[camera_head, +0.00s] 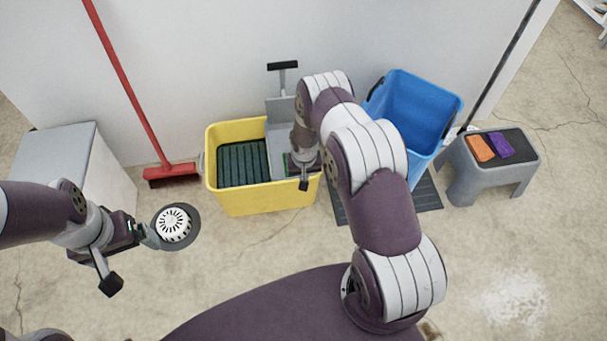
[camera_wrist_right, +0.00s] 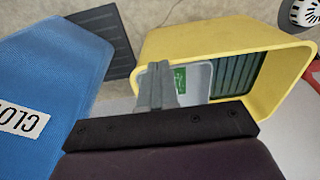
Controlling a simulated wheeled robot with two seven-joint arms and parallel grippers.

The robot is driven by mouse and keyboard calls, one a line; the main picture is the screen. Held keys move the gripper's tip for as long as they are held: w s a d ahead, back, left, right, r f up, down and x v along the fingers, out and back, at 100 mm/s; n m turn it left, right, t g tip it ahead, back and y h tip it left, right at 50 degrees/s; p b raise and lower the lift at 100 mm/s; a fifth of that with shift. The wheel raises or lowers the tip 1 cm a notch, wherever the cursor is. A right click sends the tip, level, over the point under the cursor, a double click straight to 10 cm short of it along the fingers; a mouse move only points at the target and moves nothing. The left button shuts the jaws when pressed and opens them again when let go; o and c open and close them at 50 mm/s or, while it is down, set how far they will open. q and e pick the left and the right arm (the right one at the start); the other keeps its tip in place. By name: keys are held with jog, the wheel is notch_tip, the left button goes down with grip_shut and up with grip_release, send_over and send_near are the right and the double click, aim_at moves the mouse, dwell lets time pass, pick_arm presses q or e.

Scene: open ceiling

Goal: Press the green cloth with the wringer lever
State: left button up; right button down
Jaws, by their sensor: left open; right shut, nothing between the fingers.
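The yellow bucket (camera_head: 262,203) stands by the wall with a grey wringer (camera_head: 281,108) at its right side. The wringer lever's black handle (camera_head: 283,66) sticks up at the back, apart from both grippers. A small patch of the green cloth (camera_head: 287,166) shows beside my right gripper; in the right wrist view the green cloth (camera_wrist_right: 180,78) lies within the grey wringer. My right gripper (camera_head: 304,180) is shut and empty over the wringer; its fingers (camera_wrist_right: 156,86) also show in the wrist view. My left gripper (camera_head: 128,258) is open and empty, left of the bucket.
A blue bucket (camera_head: 417,103) stands right of the yellow one, on a dark mat (camera_head: 428,194). A grey stool (camera_head: 467,184) holds an orange sponge (camera_head: 480,149) and a purple one (camera_head: 500,146). A red broom (camera_head: 170,174) leans left. A white slotted disc (camera_head: 173,223) shows beside my left gripper.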

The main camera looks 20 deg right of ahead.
notch_tip(320, 180, up, 10)
jog(key=w+p, duration=0.1)
jog(key=p, duration=0.6)
jog(key=shift+w+d, duration=0.25)
jog(key=shift+w, duration=0.05)
